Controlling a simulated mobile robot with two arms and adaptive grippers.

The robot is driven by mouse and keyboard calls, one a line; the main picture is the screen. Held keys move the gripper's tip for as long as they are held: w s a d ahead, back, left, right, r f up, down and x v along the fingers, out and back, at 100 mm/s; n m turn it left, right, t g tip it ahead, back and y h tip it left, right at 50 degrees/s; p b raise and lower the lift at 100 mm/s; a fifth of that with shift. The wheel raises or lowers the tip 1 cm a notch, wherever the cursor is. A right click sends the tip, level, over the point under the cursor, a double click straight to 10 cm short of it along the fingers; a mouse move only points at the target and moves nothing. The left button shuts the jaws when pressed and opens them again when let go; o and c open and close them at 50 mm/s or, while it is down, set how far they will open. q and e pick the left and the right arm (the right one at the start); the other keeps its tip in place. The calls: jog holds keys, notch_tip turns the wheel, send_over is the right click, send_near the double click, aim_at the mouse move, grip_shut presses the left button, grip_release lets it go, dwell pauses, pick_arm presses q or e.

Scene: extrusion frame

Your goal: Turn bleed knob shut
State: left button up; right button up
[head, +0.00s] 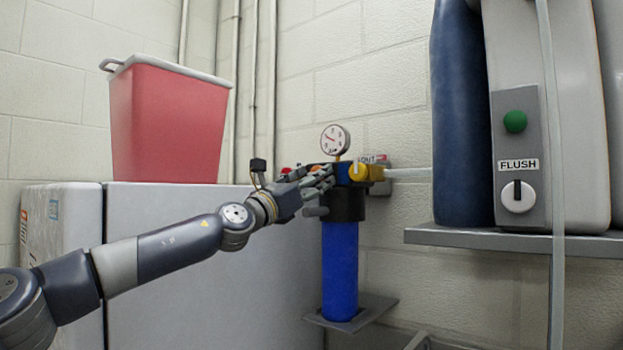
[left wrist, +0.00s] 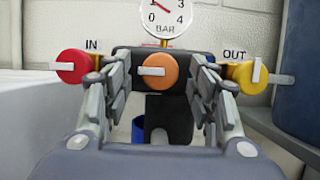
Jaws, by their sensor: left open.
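The orange knob (left wrist: 157,71) is at the centre of the dark filter head in the left wrist view. Its white pointer lies level, reaching left. My left gripper (left wrist: 157,85) is open, with a finger on each side of the orange knob and visible room between them. The red IN knob (left wrist: 78,66) has a level pointer. The yellow OUT knob (left wrist: 250,74) has an upright pointer. My right gripper is not in view.
A pressure gauge (head: 335,139) stands above the filter head. The blue filter housing (head: 340,270) hangs below it. A red bin (head: 168,120) sits on the grey cabinet (head: 215,270). A FLUSH unit (head: 518,150) stands on a shelf (head: 480,237) at the right.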

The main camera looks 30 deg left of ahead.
pick_arm(q)
jog(key=c, duration=1.1)
